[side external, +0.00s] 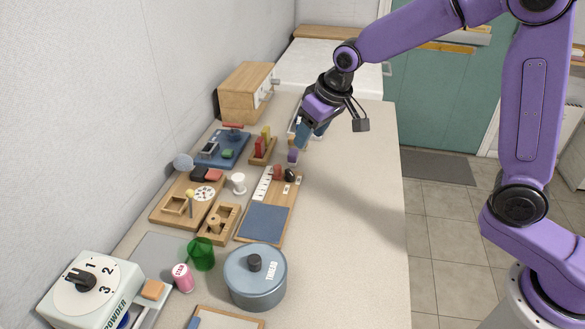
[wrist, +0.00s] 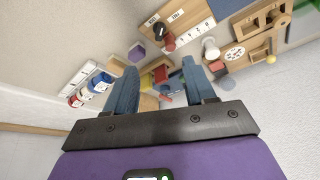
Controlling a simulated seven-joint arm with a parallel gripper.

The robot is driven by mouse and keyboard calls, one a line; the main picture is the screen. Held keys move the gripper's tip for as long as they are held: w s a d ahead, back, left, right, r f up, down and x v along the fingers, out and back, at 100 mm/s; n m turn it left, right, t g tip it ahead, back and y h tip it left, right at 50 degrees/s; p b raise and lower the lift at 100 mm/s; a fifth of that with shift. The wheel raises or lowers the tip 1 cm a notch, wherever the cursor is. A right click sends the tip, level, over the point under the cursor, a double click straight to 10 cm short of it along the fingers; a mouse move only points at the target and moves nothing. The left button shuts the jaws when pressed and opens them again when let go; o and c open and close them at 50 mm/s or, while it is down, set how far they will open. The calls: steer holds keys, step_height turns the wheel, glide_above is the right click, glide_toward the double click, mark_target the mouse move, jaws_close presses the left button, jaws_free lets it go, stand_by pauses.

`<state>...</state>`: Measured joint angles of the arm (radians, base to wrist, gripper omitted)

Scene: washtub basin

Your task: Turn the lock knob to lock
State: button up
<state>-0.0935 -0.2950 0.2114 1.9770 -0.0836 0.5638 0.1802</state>
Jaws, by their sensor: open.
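A small dark round knob (side external: 290,175) stands at the far end of a wooden board (side external: 281,203), beside a short red piece (side external: 277,172). In the wrist view, the dark knob (wrist: 155,41) and red piece (wrist: 168,28) are near the top, by two small labels too small to read. I cannot tell for sure that this is the lock knob, or its setting. My gripper (side external: 299,138) is above the counter, beyond the board and apart from the knob. In the wrist view, my gripper (wrist: 160,66) has its blue fingers spread with nothing held between them.
A rack with red and yellow blocks (side external: 262,146) and a purple block (side external: 292,156) lie close to my gripper. A wooden cabinet (side external: 247,91) stands behind left. A blue pot (side external: 255,280) and dial machine (side external: 90,291) are at the front. The counter's right side is clear.

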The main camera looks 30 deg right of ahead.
mark_target(291, 172)
steer(key=x, duration=1.4)
steer(key=shift+f, duration=0.15)
